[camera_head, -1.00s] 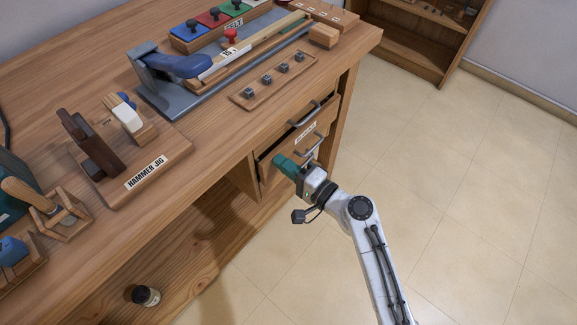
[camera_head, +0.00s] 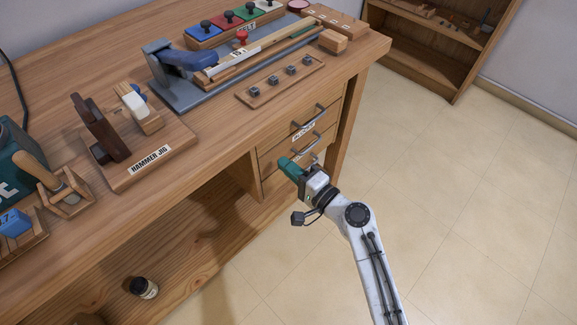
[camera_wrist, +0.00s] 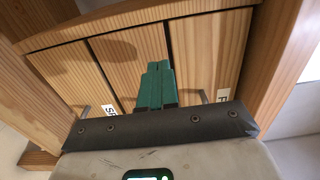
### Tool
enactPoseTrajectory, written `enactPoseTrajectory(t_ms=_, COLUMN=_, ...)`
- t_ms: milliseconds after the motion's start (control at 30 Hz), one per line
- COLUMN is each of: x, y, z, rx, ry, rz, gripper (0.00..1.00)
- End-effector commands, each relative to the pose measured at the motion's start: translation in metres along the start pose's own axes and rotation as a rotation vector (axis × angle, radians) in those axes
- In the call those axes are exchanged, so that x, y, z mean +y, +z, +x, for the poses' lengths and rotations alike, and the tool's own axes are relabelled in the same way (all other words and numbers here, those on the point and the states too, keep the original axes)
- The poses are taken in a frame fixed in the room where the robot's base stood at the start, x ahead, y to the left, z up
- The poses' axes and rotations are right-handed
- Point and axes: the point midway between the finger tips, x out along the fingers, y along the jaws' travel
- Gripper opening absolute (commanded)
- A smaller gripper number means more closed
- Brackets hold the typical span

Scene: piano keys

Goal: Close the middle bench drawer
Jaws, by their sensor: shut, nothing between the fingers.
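The bench's middle drawer (camera_head: 276,159) is the wooden front with a metal handle (camera_head: 307,146), below the top drawer. It looks flush with its neighbours. In the wrist view three drawer fronts stand side by side, and the middle drawer (camera_wrist: 122,60) is between two dark seams. My gripper (camera_head: 287,165) has green fingers, shut and empty, in front of the drawers. In the wrist view my gripper (camera_wrist: 158,65) points at the middle drawer near its right seam. I cannot tell whether the fingertips touch it. The gripper hides part of the lower drawer fronts.
The top drawer (camera_head: 284,131) with its handle looks closed. The benchtop (camera_head: 215,130) above holds a hammer jig (camera_head: 150,160), a clamp fixture and coloured blocks. A small jar (camera_head: 144,287) stands on the lower shelf. The tiled floor (camera_head: 460,200) at right is clear.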

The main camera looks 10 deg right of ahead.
Motion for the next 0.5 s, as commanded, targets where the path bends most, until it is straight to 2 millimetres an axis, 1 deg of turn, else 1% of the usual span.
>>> enactPoseTrajectory(t_ms=67, x=0.001, y=0.000, z=-0.003, rx=0.000, ry=0.001, rz=0.002, gripper=0.00)
enactPoseTrajectory(t_ms=267, x=0.001, y=0.000, z=-0.027, rx=0.001, ry=0.002, rz=0.003, gripper=0.00)
enactPoseTrajectory(t_ms=500, x=0.001, y=0.000, z=-0.062, rx=0.002, ry=0.003, rz=0.003, gripper=0.00)
